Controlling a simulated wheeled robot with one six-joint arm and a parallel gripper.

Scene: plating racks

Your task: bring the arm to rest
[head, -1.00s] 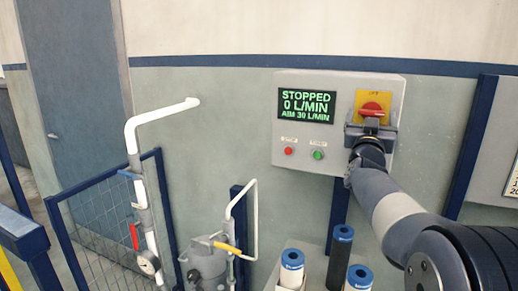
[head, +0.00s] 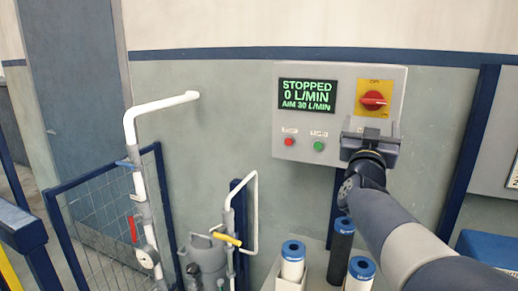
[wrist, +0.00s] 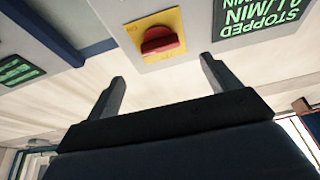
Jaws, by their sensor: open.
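My gripper (head: 371,138) is in front of the lower right part of the grey control box (head: 338,72), below the red rotary switch (head: 372,100) on its yellow plate. In the wrist view my gripper (wrist: 162,92) has its two fingers wide apart with nothing between them. The red switch (wrist: 162,40) lies beyond the fingertips, apart from them. The box's screen (head: 307,95) reads STOPPED, 0 L/MIN, AIM 30 L/MIN. My arm reaches in from the lower right and hides part of the wall below the box.
A red button (head: 289,142) and a green button (head: 319,146) sit below the screen. White-blue cylinders (head: 292,262) and a black one (head: 341,240) stand below the box. A white pipe (head: 165,104) and a mesh fence (head: 105,205) are at left. The wall between pipe and box is clear.

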